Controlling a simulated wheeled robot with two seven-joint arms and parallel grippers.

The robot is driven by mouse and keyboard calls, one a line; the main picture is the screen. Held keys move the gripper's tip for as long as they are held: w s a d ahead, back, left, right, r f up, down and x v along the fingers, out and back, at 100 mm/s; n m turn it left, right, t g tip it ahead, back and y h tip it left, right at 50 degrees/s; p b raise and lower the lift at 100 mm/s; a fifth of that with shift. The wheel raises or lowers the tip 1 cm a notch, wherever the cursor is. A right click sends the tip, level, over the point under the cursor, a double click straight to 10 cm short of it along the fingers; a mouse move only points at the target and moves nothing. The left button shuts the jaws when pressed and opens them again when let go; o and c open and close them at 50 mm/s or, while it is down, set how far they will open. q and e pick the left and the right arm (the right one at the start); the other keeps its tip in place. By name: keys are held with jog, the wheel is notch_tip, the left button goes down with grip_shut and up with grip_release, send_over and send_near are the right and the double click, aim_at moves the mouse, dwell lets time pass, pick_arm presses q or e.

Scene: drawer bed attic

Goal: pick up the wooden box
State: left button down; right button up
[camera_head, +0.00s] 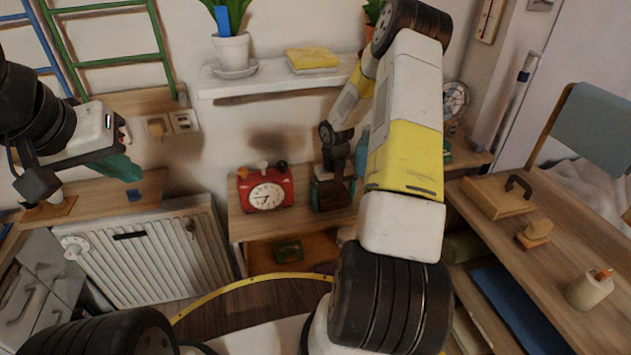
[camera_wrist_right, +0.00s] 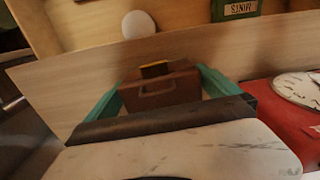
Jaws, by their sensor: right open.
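A dark brown box with a handle (camera_wrist_right: 158,90) shows between the two teal fingers of my right gripper (camera_wrist_right: 160,92) in the right wrist view. The fingers are open on either side of it; I cannot tell whether they touch it. In the head view this brown box (camera_head: 329,196) is on the low wooden shelf, right of the red clock, with my right gripper (camera_head: 330,176) above it and partly covering it. My left gripper (camera_head: 128,168), with teal fingers, hangs empty at the left, far from the box; its opening is unclear.
The red clock (camera_head: 267,190) stands close to the left of the box. A lighter wooden box with a black handle (camera_head: 500,195) lies on the desk at right. A wall shelf (camera_head: 275,78) holds a potted plant (camera_head: 232,52) and yellow cloth (camera_head: 312,58). A white radiator (camera_head: 150,255) is at left.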

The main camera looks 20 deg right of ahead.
jog(key=c, duration=1.3)
jog(key=shift+c, duration=0.2)
jog(key=shift+r, duration=0.15)
